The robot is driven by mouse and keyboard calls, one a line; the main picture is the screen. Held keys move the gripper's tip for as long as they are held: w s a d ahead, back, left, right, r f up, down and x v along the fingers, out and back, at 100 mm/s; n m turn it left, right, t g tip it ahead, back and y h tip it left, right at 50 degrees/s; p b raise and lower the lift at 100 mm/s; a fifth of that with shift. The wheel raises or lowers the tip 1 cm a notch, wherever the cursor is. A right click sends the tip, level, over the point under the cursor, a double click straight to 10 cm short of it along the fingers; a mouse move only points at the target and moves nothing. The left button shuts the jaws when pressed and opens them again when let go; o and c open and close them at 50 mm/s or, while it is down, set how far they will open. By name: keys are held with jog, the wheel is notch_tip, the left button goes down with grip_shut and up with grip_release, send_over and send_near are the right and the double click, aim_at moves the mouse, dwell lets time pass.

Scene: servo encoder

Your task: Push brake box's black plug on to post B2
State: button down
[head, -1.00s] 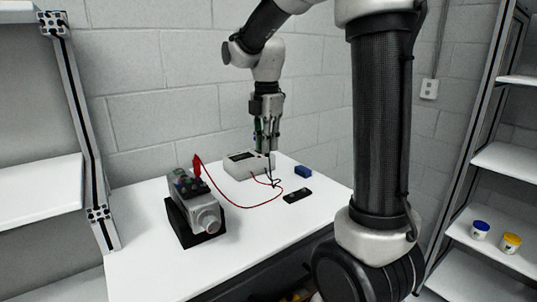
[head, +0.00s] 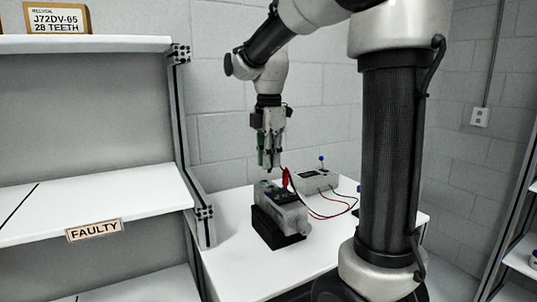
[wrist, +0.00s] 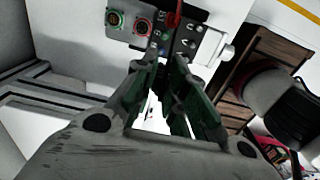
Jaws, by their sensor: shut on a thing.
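My gripper (head: 268,163) points down just above the grey servo unit (head: 285,208), which lies in a black cradle. It is shut on the black plug, which is mostly hidden by the fingers; a dark lead runs from there towards the brake box (head: 316,182). In the wrist view, the green-padded fingers (wrist: 167,64) reach the near edge of the servo's terminal panel. That panel shows a green-ringed socket (wrist: 115,19), a red-ringed socket (wrist: 142,26) and small posts (wrist: 184,43). I cannot read which post is B2. A red plug (head: 286,178) stands upright on the unit.
Red and black leads (head: 335,211) loop over the white table (head: 237,240) right of the servo. A shelf rack (head: 95,185) with a FAULTY label stands close on the left. My arm hides the table's right part.

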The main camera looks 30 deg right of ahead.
jog(key=shift+d+f, duration=0.1)
jog(key=shift+f, duration=2.75)
jog(key=shift+f, duration=0.2)
jog(key=c, duration=2.2)
grip_release()
jog(key=o, duration=0.8)
jog(key=shift+o, duration=0.2)
jog(key=shift+r, duration=3.55)
